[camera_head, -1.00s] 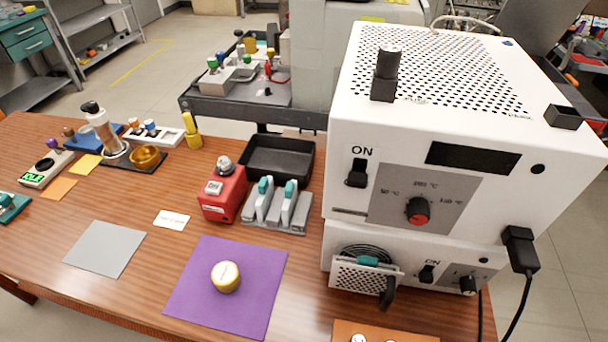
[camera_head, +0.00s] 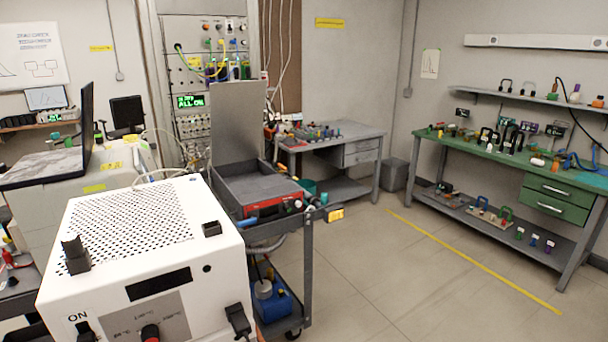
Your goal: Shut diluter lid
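A machine that may be the diluter stands on a grey cart. It is an open dark grey box (camera_head: 252,190) with a red front panel (camera_head: 272,208). Its flat grey lid (camera_head: 238,122) stands upright at the back, so the box is open. No label naming it can be read. Neither of my grippers is in view, and no part of my arms shows.
A white machine (camera_head: 150,235) with a perforated top fills the lower left and stands close to the cart (camera_head: 308,250). A grey desk (camera_head: 345,150) and a green workbench (camera_head: 500,160) are farther back. The floor at the right is clear.

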